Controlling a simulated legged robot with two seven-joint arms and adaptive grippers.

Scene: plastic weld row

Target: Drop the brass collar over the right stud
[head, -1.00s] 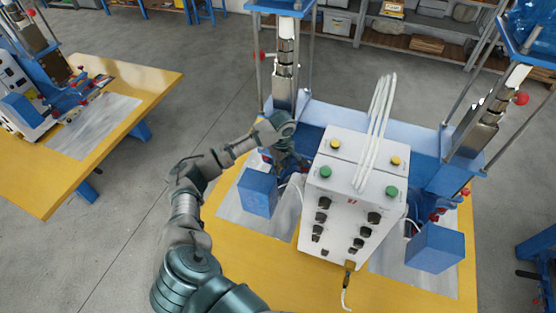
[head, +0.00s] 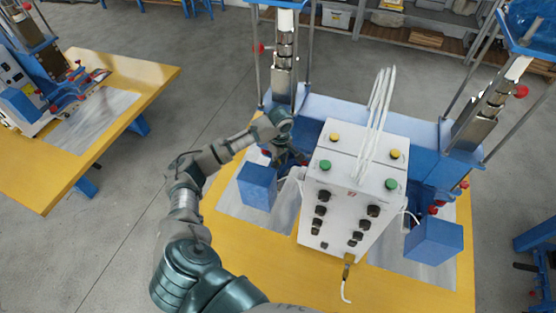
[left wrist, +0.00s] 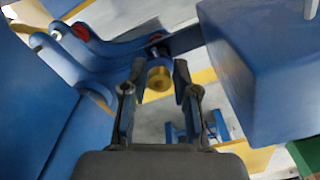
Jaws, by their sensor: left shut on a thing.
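The brass collar (left wrist: 159,79) shows in the left wrist view as a small yellow ring-like piece between my left fingertips. My left gripper (left wrist: 159,88) is shut on it, with one finger on each side. In the head view my left gripper (head: 291,154) is at the left welding station, behind the blue block (head: 257,187) and left of the white control box (head: 352,190). The collar is too small or hidden to make out there. I cannot make out the right stud in either view. My right gripper is not in view.
A blue frame (head: 345,115) with upright columns stands behind the control box. A second blue block (head: 434,240) is at the right on the yellow table (head: 270,255). In the left wrist view, a large blue block (left wrist: 265,70) is close to the right of the fingers and blue arms (left wrist: 85,65) are left.

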